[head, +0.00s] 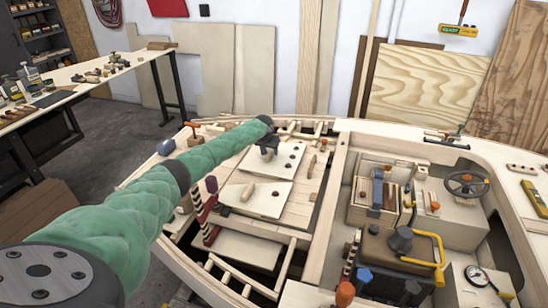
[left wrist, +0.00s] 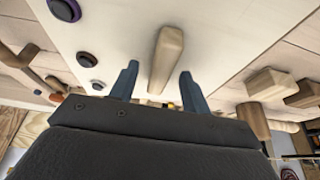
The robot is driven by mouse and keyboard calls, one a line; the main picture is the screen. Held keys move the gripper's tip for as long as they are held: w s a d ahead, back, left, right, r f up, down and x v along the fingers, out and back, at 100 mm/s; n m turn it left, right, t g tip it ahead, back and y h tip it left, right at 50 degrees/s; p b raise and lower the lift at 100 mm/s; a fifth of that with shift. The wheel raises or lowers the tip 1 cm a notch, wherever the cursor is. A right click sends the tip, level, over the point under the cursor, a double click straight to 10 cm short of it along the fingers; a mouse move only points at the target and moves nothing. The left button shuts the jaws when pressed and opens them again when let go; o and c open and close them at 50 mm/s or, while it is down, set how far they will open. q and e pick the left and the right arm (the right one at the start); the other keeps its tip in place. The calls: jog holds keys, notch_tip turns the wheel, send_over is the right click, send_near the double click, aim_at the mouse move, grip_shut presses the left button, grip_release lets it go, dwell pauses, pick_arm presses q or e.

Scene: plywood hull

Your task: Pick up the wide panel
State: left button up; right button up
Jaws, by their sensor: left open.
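Two pale panels with small dark round studs lie on the hull's left deck. My left gripper (head: 268,152) is over the farther panel (head: 285,152). The nearer panel (head: 270,202) has a wooden bar handle (head: 247,192). I cannot tell for certain which is the wide panel. In the left wrist view, a pale panel (left wrist: 120,22) fills the upper middle, with a wooden handle (left wrist: 166,58) standing between the open fingers (left wrist: 158,82). Gaps show on both sides of the handle, and nothing is gripped. In the head view the gripper hides the farther panel's handle. My right gripper is out of view.
The hull's middle beam (head: 327,200) divides the left deck from a cockpit with a steering wheel (head: 466,184) and a yellow tubular rail (head: 440,255). A red-and-white striped post (head: 200,205) stands left of the panels. A workbench (head: 100,72) with small items is at left.

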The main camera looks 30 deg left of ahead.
pick_arm(q)
jog(key=shift+w+a+f, duration=0.1)
jog(key=shift+a+f, duration=0.05)
jog(key=shift+f, duration=0.25)
jog(key=shift+r, duration=0.1)
jog(key=shift+c, duration=1.1)
grip_shut()
jog(key=shift+r, duration=0.1)
